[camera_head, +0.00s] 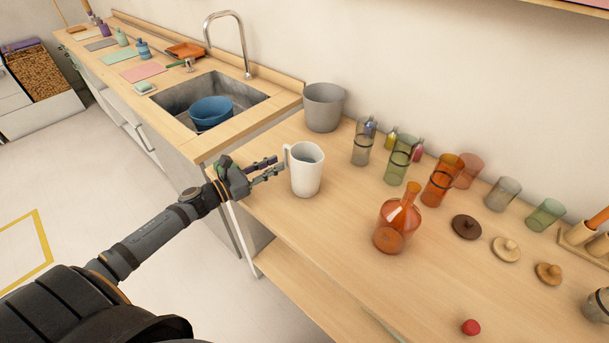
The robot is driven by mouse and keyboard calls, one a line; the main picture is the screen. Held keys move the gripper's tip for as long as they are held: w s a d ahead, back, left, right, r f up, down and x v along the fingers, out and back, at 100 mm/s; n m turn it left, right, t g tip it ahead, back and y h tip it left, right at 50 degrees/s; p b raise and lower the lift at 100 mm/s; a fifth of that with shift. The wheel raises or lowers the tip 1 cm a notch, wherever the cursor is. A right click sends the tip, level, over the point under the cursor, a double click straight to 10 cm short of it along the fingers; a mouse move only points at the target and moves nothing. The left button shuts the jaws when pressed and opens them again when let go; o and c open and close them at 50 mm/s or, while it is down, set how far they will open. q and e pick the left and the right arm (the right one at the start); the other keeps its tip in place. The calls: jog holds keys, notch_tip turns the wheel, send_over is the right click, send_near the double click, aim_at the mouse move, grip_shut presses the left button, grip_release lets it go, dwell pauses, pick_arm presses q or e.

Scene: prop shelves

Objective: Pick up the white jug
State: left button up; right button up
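The white jug (308,176) stands upright on the wooden counter, near its left end, with its handle on the left side towards my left gripper. My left gripper (281,165) is just left of the jug, at about its mid-height. Its two fingers are apart and point at the handle, with nothing seen between them. The fingertips are very close to the handle; I cannot tell whether they touch it. My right gripper is not in view.
A grey bucket (323,108) stands behind the jug. An orange flask (396,226) is to the right, with several glasses and bottles behind. Dark and wooden lids and a red ball (471,327) lie farther right. A sink with a blue bowl (211,112) is at left.

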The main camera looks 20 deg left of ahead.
aim_at(286, 165)
pick_arm(q)
jog(key=shift+w+d, duration=0.2)
jog(key=shift+w, duration=0.2)
jog(key=p+x, duration=0.1)
jog(key=x, duration=0.2)
jog(key=shift+w+r, duration=0.15)
jog(key=shift+w, duration=0.1)
jog(key=shift+w+d, duration=0.2)
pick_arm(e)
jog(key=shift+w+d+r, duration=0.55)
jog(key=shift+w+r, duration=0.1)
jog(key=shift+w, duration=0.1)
pick_arm(q)
grip_shut()
jog(key=shift+w, duration=0.1)
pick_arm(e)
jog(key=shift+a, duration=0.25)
